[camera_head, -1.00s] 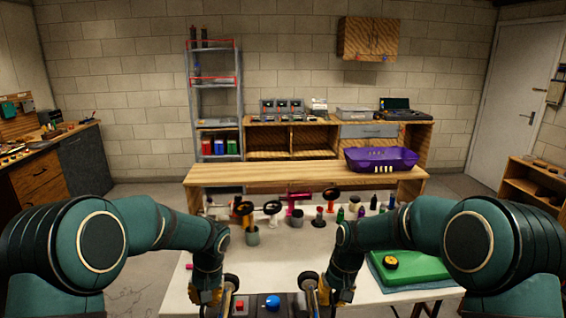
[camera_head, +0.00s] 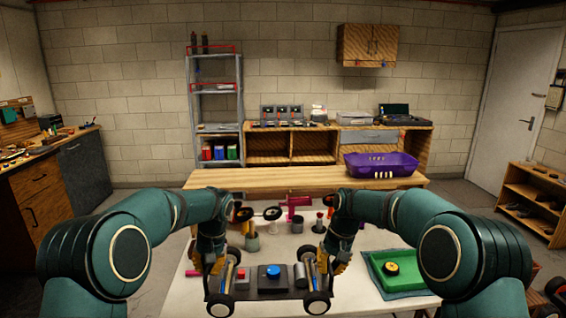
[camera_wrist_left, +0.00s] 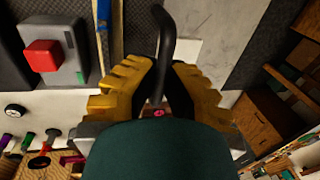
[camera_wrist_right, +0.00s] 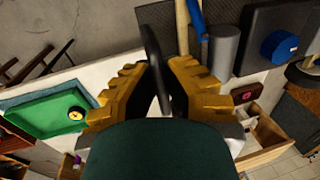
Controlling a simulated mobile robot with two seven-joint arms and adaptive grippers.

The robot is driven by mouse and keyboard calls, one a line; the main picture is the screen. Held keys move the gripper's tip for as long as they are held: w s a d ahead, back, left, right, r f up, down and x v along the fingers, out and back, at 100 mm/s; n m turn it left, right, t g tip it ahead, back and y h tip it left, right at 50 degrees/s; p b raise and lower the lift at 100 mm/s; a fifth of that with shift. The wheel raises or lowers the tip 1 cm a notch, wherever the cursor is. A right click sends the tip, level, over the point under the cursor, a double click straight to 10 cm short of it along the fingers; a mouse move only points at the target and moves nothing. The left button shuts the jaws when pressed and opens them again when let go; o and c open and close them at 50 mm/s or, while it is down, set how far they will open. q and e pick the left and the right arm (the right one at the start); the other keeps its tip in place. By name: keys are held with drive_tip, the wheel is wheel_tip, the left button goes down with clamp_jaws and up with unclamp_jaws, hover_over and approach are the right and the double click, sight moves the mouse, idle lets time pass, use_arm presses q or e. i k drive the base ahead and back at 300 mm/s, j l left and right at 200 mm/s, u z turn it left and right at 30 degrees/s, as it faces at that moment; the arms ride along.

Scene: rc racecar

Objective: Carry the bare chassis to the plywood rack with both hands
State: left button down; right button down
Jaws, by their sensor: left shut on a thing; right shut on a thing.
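The bare chassis (camera_head: 258,292) is a dark flat plate with wheels at its corners, low in the middle of the head view. It carries a red-button box, a blue round part and a grey cylinder. My left gripper (camera_head: 212,265) is shut on its left side, and my right gripper (camera_head: 334,263) on its right side. In the left wrist view, the jaws (camera_wrist_left: 160,90) close around a thin black curved piece. In the right wrist view, the jaws (camera_wrist_right: 158,90) close around a similar black piece. The chassis looks roughly level over the white table; its clearance is unclear.
The white table (camera_head: 350,290) holds several bottles and tools behind the chassis, and a green tray (camera_head: 378,272) at right. A wooden bench (camera_head: 280,180) with a purple basket (camera_head: 380,170) stands beyond.

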sight(242, 177)
drive_tip(key=j+u, duration=0.1)
drive_tip(key=u, duration=1.6)
drive_tip(key=i+u, duration=0.3)
drive_tip(key=i, duration=0.35)
drive_tip(key=i+l+u, duration=0.3)
drive_tip(key=i, duration=0.35)
drive_tip(key=i+j+u, duration=0.2)
drive_tip(key=i, duration=0.5)
drive_tip(key=i+z, duration=0.3)
drive_tip(key=i, duration=0.35)
drive_tip(key=i+z, duration=0.45)
drive_tip(key=i, duration=0.15)
